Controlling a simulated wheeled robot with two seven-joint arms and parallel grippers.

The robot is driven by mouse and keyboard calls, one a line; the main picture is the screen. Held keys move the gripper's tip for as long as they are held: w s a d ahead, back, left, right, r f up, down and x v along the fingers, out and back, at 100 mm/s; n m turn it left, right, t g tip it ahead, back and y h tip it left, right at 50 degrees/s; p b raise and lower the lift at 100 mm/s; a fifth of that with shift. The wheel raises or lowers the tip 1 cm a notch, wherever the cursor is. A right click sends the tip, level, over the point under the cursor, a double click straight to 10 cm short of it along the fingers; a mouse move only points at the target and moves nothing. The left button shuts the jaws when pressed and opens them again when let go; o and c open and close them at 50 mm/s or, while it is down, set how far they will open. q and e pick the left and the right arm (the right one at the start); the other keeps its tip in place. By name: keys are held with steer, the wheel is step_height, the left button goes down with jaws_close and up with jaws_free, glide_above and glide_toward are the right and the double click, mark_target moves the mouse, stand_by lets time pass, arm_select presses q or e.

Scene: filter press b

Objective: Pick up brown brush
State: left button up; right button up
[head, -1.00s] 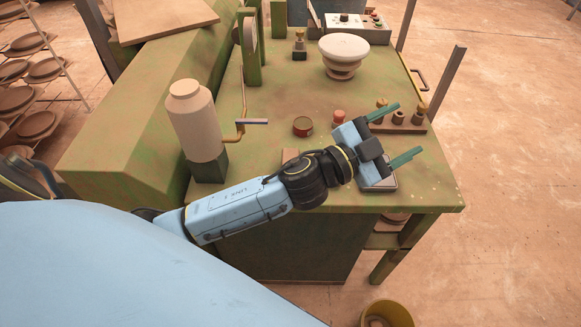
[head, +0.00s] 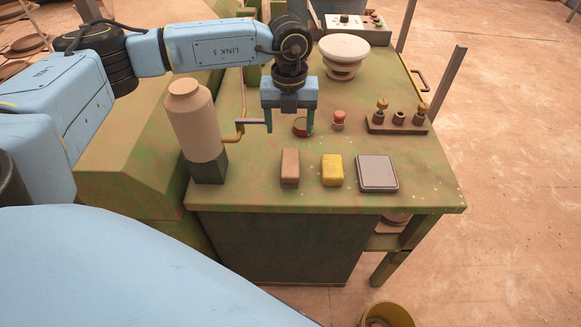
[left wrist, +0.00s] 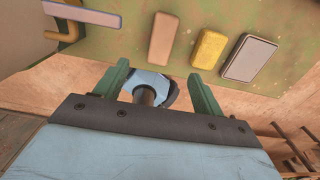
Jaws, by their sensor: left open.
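The brown brush appears as a plain brown block (head: 290,167) lying on the green bench top near its front edge. It also shows in the left wrist view (left wrist: 163,39), just beyond the fingertips. My left gripper (head: 289,130) is open and empty, fingers pointing down, above the bench and behind the brown block in the head view. In the left wrist view its two green fingers (left wrist: 158,70) are apart with nothing held between them. My right gripper is in neither view.
A yellow sponge-like block (head: 332,170) and a grey flat pad (head: 377,173) lie right of the brown block. A cream bottle-shaped container (head: 193,120) and a crank handle (head: 252,121) stand left.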

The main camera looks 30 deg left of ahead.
mark_target(291, 162)
arm_select(q)
steer(key=f, duration=1.2)
steer(key=shift+w+f+b, duration=0.2)
steer(key=shift+f+b, duration=0.15)
steer(key=c, duration=1.1)
step_height(291, 162, up, 10)
steer(key=shift+r+p, duration=0.1)
steer(key=shift+p, duration=0.25)
